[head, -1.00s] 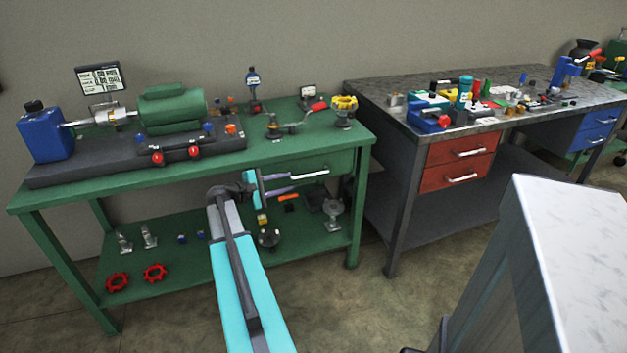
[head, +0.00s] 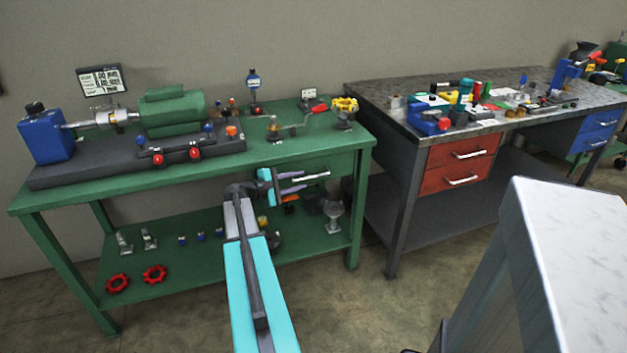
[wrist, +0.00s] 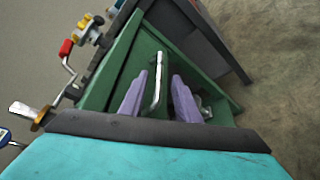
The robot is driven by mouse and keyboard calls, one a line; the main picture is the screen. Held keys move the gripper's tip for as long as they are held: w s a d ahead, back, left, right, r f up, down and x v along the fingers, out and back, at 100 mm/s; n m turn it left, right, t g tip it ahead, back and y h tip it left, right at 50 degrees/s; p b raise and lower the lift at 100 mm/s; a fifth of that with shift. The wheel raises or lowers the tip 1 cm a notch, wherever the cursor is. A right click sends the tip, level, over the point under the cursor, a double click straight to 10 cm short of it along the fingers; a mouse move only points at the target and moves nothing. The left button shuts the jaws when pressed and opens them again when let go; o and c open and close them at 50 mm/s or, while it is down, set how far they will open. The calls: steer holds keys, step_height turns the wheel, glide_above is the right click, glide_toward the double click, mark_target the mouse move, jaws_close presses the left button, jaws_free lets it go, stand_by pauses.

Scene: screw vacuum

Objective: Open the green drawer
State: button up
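The green drawer (head: 338,163) sits under the right end of the green workbench top, and its front looks flush with the bench. Its pale bar handle (head: 313,176) runs across the front. My gripper (head: 302,181) is at the left part of the handle, with its purple fingers apart. In the wrist view, the handle (wrist: 157,72) passes between the two open fingers of my gripper (wrist: 157,90), with a gap on each side. The drawer front (wrist: 142,50) shows behind the fingers. The drawer's inside is hidden.
The green bench (head: 80,193) carries a motor rig (head: 172,112) and a yellow-handled valve (head: 345,107). Its lower shelf (head: 185,263) holds small parts and red handwheels. A grey table (head: 365,95) with red drawers (head: 460,160) stands to the right. Open floor lies in front.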

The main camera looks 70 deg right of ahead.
mark_target(312, 177)
steer(key=x, duration=0.8)
steer(key=shift+s+d+f, duration=0.1)
steer(key=shift+s+d, duration=0.05)
steer(key=shift+d, duration=0.1)
